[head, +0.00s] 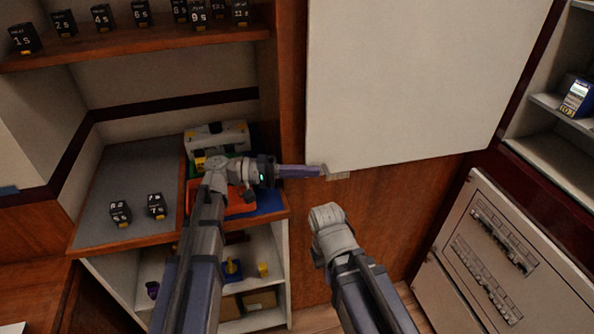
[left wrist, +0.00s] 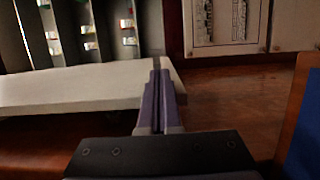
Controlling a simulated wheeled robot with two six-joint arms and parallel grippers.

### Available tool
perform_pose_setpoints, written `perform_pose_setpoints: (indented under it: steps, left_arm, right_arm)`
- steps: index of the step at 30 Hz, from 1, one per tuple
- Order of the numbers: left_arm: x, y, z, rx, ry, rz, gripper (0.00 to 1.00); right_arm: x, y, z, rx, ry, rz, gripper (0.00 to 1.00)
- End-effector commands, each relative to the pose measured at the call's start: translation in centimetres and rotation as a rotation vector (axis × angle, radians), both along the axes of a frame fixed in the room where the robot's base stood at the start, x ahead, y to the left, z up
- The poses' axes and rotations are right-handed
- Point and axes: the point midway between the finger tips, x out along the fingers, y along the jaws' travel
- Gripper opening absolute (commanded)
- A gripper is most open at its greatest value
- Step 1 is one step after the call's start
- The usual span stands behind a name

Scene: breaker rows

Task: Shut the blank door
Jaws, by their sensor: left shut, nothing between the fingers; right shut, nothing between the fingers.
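The blank door is a large plain white panel (head: 405,85) at the upper right of the head view. In the left wrist view it shows as a pale slab (left wrist: 70,88) coming in from the left. My left gripper (head: 323,171) is shut and empty at the door's lower left corner. In the left wrist view its purple fingers (left wrist: 158,80) overlap the slab's right end; I cannot tell whether they touch it. My right arm's grey wrist shows below the door, but its fingers are hidden.
A shelf unit with a grey counter (head: 115,185) stands at left, holding small black blocks and an orange tray (head: 232,203). A metal panel with switch rows (head: 490,240) is at lower right. Open shelves (head: 550,150) stand at far right. Wooden panelling (head: 390,215) lies below the door.

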Motion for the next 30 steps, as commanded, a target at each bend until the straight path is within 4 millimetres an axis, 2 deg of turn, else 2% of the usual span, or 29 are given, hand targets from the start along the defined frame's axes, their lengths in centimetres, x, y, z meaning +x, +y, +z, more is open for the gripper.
perform_pose_setpoints:
  steps: [3, 10, 30]
  left_arm:
    - [0.0, -2.0, 0.0, 0.0, 0.0, -0.003, 0.0]
    - [0.1, -4.4, 0.0, 0.0, 0.0, -0.001, 0.0]
    - [0.0, -5.1, 0.0, 0.0, 0.0, 0.004, 0.0]
  right_arm:
    - [0.0, 0.0, 0.0, 0.0, 0.0, 0.0, 0.0]
    - [0.0, 0.0, 0.0, 0.0, 0.0, 0.0, 0.0]
    - [0.0, 0.0, 0.0, 0.0, 0.0, 0.0, 0.0]
